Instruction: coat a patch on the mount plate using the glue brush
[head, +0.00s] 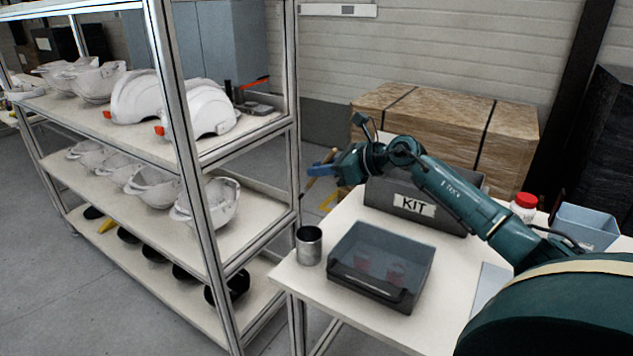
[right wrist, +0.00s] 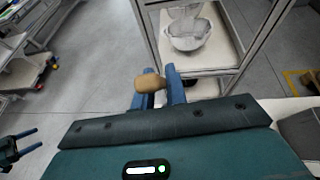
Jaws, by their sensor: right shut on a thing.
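My right gripper (head: 322,168) is shut on the glue brush (head: 309,184), whose tan handle slants down to the left, above and behind the metal cup (head: 308,246). In the right wrist view, the tan handle end (right wrist: 150,83) sits between the blue fingers; the bristles are hidden. My left gripper (right wrist: 24,142) shows at the left edge of the right wrist view, its fingers apart and empty. I cannot tell for sure which thing is the mount plate; a flat pale plate (head: 490,287) lies on the table, partly hidden by my arm.
The white table (head: 380,325) holds a dark tray (head: 362,288) with two reddish things, a KIT box (head: 388,190), a red-lidded jar (head: 523,206) and a blue bin (head: 586,228). A shelf rack (head: 200,240) with helmet shells stands left, its post close to the brush.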

